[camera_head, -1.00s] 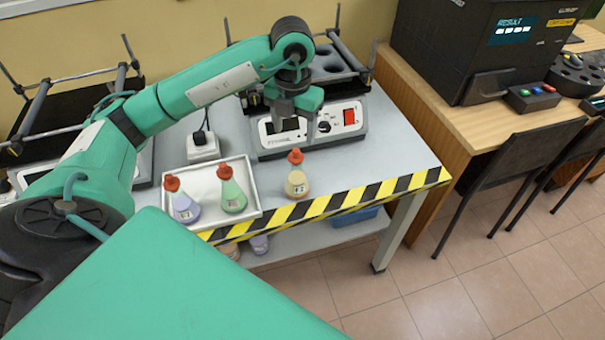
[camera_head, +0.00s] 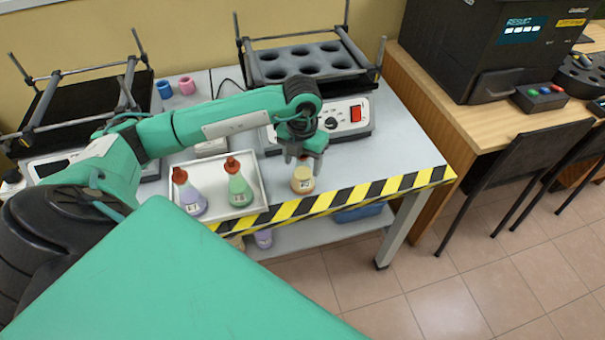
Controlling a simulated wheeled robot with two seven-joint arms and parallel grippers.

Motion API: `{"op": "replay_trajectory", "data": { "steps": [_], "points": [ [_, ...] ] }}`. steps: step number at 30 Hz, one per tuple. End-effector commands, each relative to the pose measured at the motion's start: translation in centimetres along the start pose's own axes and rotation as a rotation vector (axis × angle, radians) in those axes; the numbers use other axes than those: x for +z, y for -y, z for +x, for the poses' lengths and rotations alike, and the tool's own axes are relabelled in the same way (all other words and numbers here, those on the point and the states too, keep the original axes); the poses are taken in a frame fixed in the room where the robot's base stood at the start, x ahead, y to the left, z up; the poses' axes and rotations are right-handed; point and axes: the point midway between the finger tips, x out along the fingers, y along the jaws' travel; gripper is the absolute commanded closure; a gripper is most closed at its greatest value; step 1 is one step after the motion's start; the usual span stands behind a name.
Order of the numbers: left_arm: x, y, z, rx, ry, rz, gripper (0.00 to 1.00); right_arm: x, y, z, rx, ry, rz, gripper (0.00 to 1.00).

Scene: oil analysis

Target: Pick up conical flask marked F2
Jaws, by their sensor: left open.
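A purple flask (camera_head: 191,196) and a green flask (camera_head: 239,188), both with red stoppers, stand in the tray (camera_head: 262,192). My right gripper is not in view.
A shaker with a round-holed rack (camera_head: 300,58) stands behind the gripper, and another black-topped device (camera_head: 75,95) at the left. Blue (camera_head: 164,90) and pink (camera_head: 186,86) rings lie at the back. Striped tape (camera_head: 360,193) marks the front edge. The right table corner is clear.

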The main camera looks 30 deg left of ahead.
Motion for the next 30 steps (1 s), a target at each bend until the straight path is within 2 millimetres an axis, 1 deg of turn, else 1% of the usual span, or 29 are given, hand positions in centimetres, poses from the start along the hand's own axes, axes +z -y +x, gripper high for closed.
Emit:
{"op": "replay_trajectory", "data": {
  "steps": [3,8,9,11,12,13,23,26,30],
  "points": [
    [0.0,0.0,0.0,0.000,0.001,0.000,0.37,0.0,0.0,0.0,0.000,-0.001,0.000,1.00],
    [0.0,0.0,-0.1,0.000,0.001,0.000,0.68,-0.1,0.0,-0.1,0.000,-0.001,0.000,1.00],
    [0.0,0.0,-0.1,0.000,0.001,0.000,0.76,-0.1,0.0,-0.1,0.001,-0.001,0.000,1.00],
    [0.0,0.0,-0.1,-0.001,0.001,0.000,0.88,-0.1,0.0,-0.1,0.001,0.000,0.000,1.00],
    [0.0,0.0,-0.1,-0.001,0.001,0.000,0.96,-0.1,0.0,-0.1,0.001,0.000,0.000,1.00],
    [0.0,0.0,-0.1,-0.001,0.001,0.000,1.00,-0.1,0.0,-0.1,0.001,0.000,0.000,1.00],
    [0.1,0.0,-0.3,-0.001,0.002,0.000,1.00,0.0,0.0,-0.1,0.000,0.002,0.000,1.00],
    [0.1,0.0,-0.9,-0.002,0.003,0.000,1.00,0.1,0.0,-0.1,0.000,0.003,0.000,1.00],
    [0.1,0.0,-2.7,-0.001,0.005,-0.001,1.00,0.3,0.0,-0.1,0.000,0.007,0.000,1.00]
  ]
}}
